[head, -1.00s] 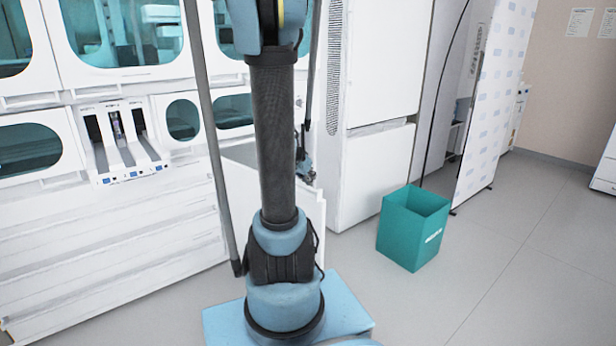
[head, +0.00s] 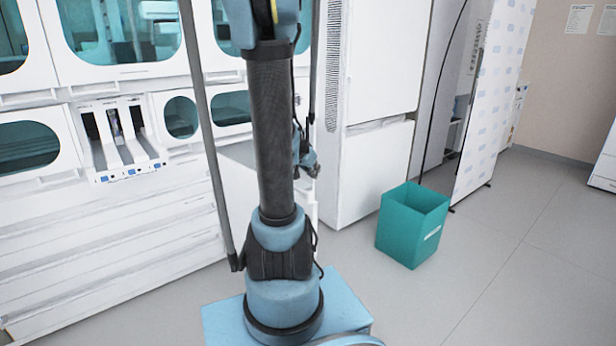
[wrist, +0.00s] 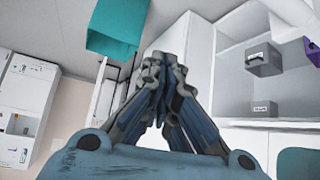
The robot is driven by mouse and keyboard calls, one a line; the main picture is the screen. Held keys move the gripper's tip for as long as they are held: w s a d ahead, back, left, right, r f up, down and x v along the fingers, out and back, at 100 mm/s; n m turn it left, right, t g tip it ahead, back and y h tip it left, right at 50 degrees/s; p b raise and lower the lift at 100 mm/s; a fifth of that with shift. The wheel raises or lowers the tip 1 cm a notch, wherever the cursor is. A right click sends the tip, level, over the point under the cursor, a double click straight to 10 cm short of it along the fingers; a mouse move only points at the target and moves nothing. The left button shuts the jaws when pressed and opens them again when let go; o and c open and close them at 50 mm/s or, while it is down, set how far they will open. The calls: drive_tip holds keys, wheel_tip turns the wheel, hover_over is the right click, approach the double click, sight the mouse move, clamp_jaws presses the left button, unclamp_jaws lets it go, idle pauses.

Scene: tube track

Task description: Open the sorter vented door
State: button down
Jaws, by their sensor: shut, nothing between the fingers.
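A tall white cabinet front with a grey vent grille (head: 333,65) stands behind and right of my arm in the head view. I cannot tell for certain whether the grille belongs to the sorter's vented door. My gripper (wrist: 158,75) is shut and empty in the wrist view, its fingertips together. In the head view my gripper (head: 307,160) shows in part behind my arm, in front of the white furniture. No contact with a door can be made out. My arm hides part of the low white panel (head: 240,190) behind it.
A teal bin (head: 410,228) stands on the floor at right; it shows also in the wrist view (wrist: 113,28). White sorter units with teal windows (head: 120,35) fill the left.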

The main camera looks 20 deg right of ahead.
drive_tip(key=w+v, duration=0.1)
drive_tip(key=v, duration=0.8)
drive_tip(key=shift+a+r, duration=0.35)
drive_tip(key=shift+a, duration=0.2)
drive_tip(key=s+a+f+n+g+y, duration=0.1)
drive_tip(key=s+a+f+n+y, duration=0.2)
drive_tip(key=s+a, duration=0.6)
drive_tip(key=s+a+f+n+g+y, duration=0.1)
drive_tip(key=s+a+f+n+y, duration=0.3)
drive_tip(key=s+a+f+n, duration=0.3)
drive_tip(key=s+a+n, duration=0.1)
drive_tip(key=s+a, duration=0.1)
drive_tip(key=a, duration=0.2)
drive_tip(key=shift+s+a+n, duration=0.25)
drive_tip(key=shift+s+n, duration=0.05)
drive_tip(key=shift+s, duration=0.1)
drive_tip(key=shift+f, duration=0.1)
drive_tip(key=shift+w+f, duration=0.2)
drive_tip(key=shift+w, duration=0.2)
drive_tip(key=shift+d, duration=0.15)
